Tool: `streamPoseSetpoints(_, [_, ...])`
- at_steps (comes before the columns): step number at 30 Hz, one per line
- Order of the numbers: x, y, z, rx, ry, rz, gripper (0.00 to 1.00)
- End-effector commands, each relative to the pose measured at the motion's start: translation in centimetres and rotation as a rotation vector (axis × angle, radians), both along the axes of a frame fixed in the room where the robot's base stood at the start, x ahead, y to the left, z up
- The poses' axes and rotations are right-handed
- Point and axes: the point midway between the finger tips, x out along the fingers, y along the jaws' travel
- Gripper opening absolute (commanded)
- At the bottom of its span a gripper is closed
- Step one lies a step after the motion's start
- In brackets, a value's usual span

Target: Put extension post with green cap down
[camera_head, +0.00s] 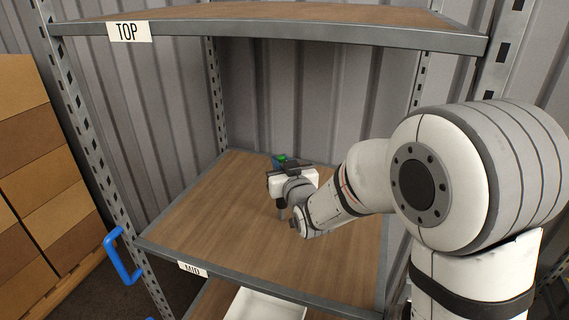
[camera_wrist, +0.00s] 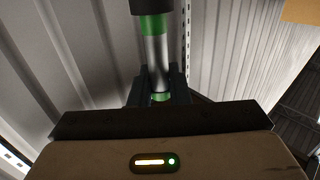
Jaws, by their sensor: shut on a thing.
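The extension post (camera_wrist: 155,60) shows in the wrist view as a silver tube with a green band and a dark end at the top of the picture. Another green part of it shows low between the jaws. My gripper (camera_wrist: 155,88) is shut on the post. In the head view my gripper (camera_head: 281,165) is over the rear part of the middle shelf (camera_head: 205,220), with a small green part of the post (camera_head: 282,158) beyond it. My wrist hides most of the post there. I cannot tell whether the post touches the shelf board.
The top shelf (camera_head: 270,30), labelled TOP, overhangs the middle shelf, labelled MID. Metal uprights (camera_head: 95,150) stand at the corners. The visible middle shelf board is clear around my arm. A white tray (camera_head: 262,306) sits below. A blue handle (camera_head: 120,255) and stacked brown boxes (camera_head: 40,170) are left.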

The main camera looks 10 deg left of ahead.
Motion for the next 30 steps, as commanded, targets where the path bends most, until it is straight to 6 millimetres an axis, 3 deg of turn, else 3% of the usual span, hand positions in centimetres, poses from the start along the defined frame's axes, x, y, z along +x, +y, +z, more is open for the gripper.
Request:
streamPoseSetpoints(13, [0.03, -0.05, -0.79, 0.001, -0.003, -0.001, 0.0])
streamPoseSetpoints(14, [0.02, -0.07, -0.79, 0.001, -0.002, -0.001, 0.17])
streamPoseSetpoints(21, [0.03, -0.08, -0.67, 0.0, -0.001, -0.001, 0.37])
streamPoseSetpoints(30, [0.05, -0.12, -0.5, 0.0, -0.001, -0.002, 0.38])
